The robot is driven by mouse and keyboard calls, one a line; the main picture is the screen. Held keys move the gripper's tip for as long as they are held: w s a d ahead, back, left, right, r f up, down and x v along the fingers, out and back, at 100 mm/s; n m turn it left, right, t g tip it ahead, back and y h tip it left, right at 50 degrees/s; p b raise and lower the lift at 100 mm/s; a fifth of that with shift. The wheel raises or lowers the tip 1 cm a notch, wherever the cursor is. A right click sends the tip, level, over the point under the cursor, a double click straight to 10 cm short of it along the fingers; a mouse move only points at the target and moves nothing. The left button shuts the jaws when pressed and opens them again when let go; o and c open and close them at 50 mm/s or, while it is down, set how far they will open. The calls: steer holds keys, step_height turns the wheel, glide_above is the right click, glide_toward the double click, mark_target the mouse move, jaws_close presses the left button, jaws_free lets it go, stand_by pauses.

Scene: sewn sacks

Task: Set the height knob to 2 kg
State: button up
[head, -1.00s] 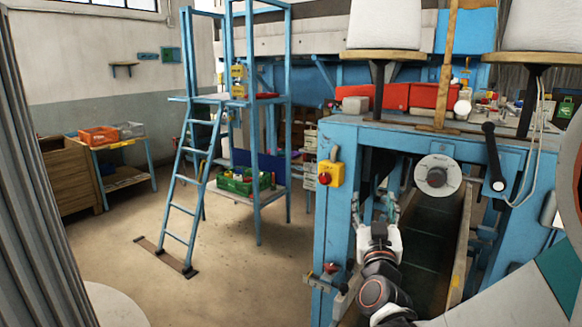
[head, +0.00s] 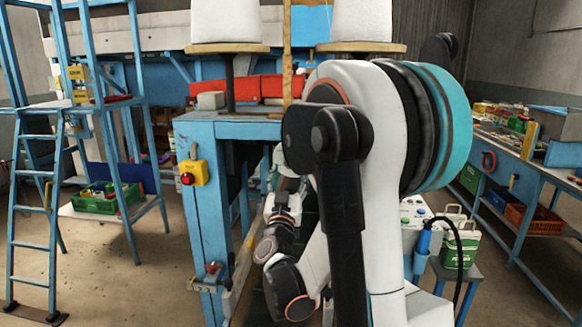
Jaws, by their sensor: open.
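The round pale dial with a dark centre knob, on the front of the blue bench frame (head: 203,235) in the earlier view, is now mostly or wholly hidden behind my arm. A pale patch beside my fingers may be its edge; I cannot tell. My gripper (head: 276,184) is partly visible under the bench top, left of my large white arm link. It is open, and I see nothing held in it. Whether it touches the knob is hidden. The knob's setting and any kg marks cannot be read.
A yellow box with a red button (head: 194,173) is on the bench's left post. White sacks (head: 225,20) stand on round stands above. A blue ladder platform (head: 35,200) is at left. A control box (head: 415,215) and a workbench (head: 530,165) are at right.

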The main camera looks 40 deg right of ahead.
mark_target(291, 164)
steer(key=shift+x, duration=2.3)
steer(key=c, duration=1.1)
